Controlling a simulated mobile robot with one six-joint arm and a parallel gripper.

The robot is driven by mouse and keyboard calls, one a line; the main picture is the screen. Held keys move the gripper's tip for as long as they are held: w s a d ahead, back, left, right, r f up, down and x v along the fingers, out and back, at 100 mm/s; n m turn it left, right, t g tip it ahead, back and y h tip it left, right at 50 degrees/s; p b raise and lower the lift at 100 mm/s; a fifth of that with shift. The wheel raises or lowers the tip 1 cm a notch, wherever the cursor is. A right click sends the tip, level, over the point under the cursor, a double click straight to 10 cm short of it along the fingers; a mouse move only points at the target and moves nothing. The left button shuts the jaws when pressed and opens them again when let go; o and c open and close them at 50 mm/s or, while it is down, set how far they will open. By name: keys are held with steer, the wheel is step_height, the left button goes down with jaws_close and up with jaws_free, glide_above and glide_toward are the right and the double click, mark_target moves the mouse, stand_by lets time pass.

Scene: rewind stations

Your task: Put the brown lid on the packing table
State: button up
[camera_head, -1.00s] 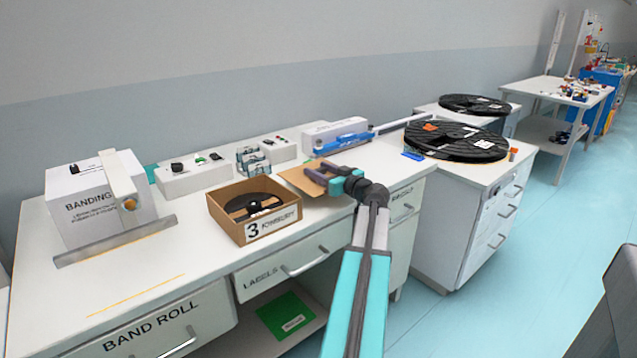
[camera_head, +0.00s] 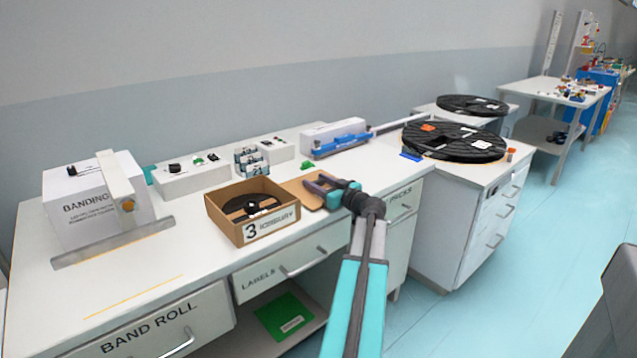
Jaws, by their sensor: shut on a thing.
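The brown lid (camera_head: 296,192) is a flat cardboard piece at the right of the open brown box. My gripper (camera_head: 318,187) is shut on the lid's right side, with the arm reaching up from the bottom of the picture. The lid looks low over the white packing table (camera_head: 160,262); I cannot tell whether it touches the top. The open cardboard box (camera_head: 270,228), marked 3, holds a black reel (camera_head: 248,207). The gripper hides part of the lid's right end.
A banding machine (camera_head: 88,212) stands at the left. Control boxes (camera_head: 190,178) and small labelled packs (camera_head: 250,160) stand behind the cardboard box, with a blue-and-white device (camera_head: 340,145) at the back right. Large black reels (camera_head: 455,141) lie on the right-hand units. The table's front left is clear.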

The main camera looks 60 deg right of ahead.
steer(key=shift+f, duration=0.1)
steer(key=o, duration=1)
steer(key=shift+o, duration=0.2)
steer(key=v, duration=1.2)
steer(key=shift+b, duration=0.35)
